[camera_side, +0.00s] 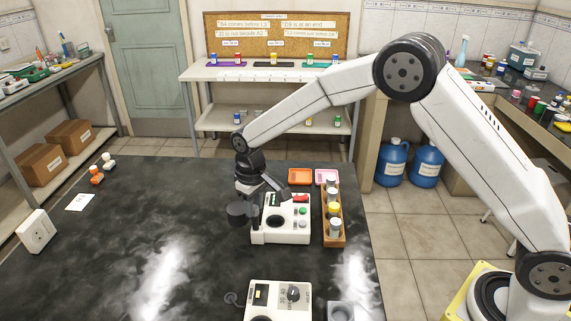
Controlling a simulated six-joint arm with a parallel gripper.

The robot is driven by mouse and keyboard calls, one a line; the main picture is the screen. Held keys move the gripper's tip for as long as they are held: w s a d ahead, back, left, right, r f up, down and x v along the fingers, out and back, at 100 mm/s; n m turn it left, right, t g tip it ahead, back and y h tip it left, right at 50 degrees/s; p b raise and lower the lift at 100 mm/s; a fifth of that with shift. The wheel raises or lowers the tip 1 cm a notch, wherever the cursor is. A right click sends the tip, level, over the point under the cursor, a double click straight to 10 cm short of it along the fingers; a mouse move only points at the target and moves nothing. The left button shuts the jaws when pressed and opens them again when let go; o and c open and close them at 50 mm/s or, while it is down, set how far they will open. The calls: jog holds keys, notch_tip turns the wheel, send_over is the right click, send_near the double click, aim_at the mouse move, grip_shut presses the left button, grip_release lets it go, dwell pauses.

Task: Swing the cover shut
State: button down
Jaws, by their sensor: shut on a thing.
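A white instrument (282,233) stands on the dark bench, with a small green display, a red switch, a green button and a dark round spot on its top. A dark round cover (237,210) shows at its left edge, out to the side and not over the dark spot. My gripper (262,196) is low at the instrument's back left corner, right by the cover, and is shut on it. The fingertips are dark against the dark cover, so the exact grip is hard to make out.
A wooden rack (334,238) with several capped vials stands close on the right. Orange (300,176) and pink (327,176) trays lie behind. A second white instrument (278,304) is at the front, with a grey block (340,311) beside it. The bench's left side is mostly clear.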

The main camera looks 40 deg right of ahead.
jog(key=m, duration=0.5)
jog(key=shift+m, duration=0.3)
jog(key=m, duration=0.6)
dwell(0.4)
jog(key=c, duration=1.1)
grip_release()
grip_shut()
